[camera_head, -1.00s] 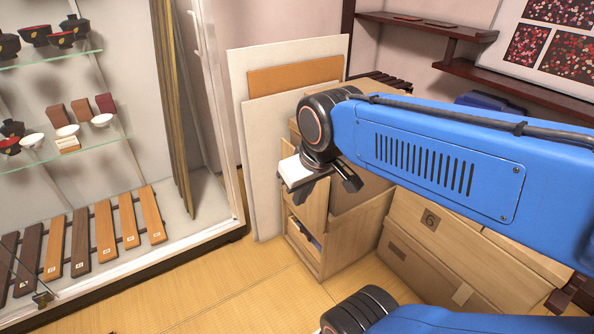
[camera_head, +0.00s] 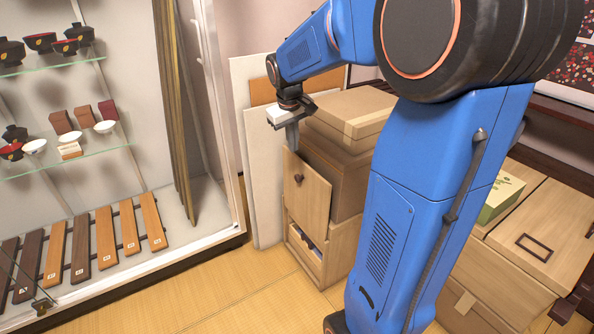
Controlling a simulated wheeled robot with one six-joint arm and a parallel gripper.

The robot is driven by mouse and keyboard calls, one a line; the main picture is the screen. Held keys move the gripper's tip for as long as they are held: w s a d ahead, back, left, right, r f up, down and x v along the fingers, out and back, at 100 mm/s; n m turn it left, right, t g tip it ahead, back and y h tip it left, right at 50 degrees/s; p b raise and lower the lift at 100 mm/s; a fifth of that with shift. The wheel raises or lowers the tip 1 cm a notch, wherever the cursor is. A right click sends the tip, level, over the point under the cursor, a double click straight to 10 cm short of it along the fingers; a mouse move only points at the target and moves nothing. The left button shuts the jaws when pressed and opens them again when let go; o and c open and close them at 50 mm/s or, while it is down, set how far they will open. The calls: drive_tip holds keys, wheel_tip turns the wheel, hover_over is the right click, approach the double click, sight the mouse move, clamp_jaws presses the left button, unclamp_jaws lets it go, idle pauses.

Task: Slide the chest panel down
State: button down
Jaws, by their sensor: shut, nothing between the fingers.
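The chest (camera_head: 342,262) is a light wooden box standing on the tatami at the picture's middle. Its front panel (camera_head: 308,195) is a flat pale board with a small dark round knob (camera_head: 298,179). The panel stands upright and raised, its upper part rising above the chest's body. Below it, part of the chest's front is open and something dark and white (camera_head: 305,240) shows inside. My gripper (camera_head: 292,146) points down with its fingers shut and empty, at the panel's top edge. I cannot tell whether it touches the panel.
Cardboard boxes (camera_head: 350,115) are stacked right behind the panel. Pale boards (camera_head: 262,190) lean at the left. A glass display case (camera_head: 185,248) stands further left. Wooden boxes (camera_head: 535,235), one bearing a green box (camera_head: 502,194), stand at the right. The tatami (camera_head: 240,290) in front is clear.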

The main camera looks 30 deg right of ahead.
sight(297, 176)
drive_tip(key=x, duration=0.5)
drive_tip(key=w+d+x, duration=0.1)
drive_tip(key=x, duration=0.9)
drive_tip(key=shift+w+d, duration=0.3)
drive_tip(key=shift+w, duration=0.1)
drive_tip(key=shift+f, duration=0.15)
